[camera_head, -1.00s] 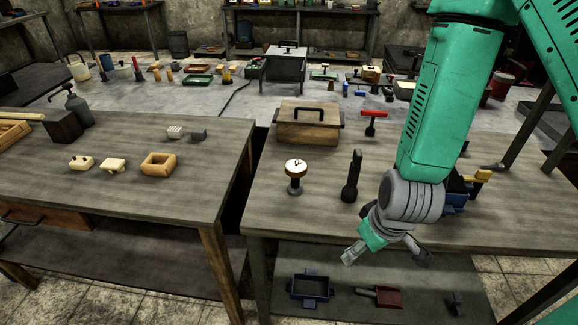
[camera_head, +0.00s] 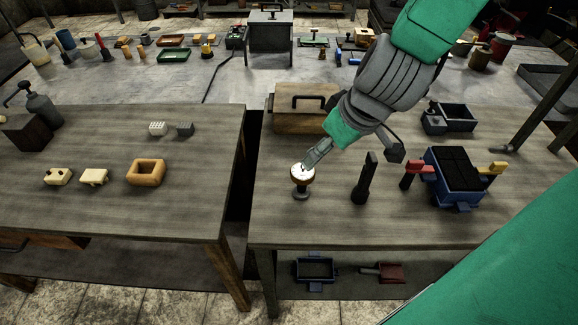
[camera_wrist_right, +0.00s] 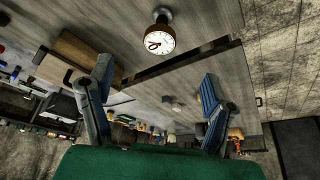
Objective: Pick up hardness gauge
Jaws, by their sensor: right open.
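The hardness gauge (camera_head: 302,189) stands upright on the right-hand table near its left edge, with a round white dial on a dark stem and base. In the right wrist view its dial (camera_wrist_right: 160,40) faces the camera, beyond the fingertips and between their lines. My right gripper (camera_head: 354,153) is open and empty above the table. One fingertip overlaps the gauge's dial in the head view; whether it touches I cannot tell. The spread fingers also show in the right wrist view (camera_wrist_right: 155,76). My left gripper is not in view.
A black upright tool (camera_head: 364,182) stands right of the gauge. A blue flask with black fill (camera_head: 433,184) is farther right. A wooden box with a handle (camera_head: 285,122) is behind. A gap separates this table from the left table (camera_head: 120,215).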

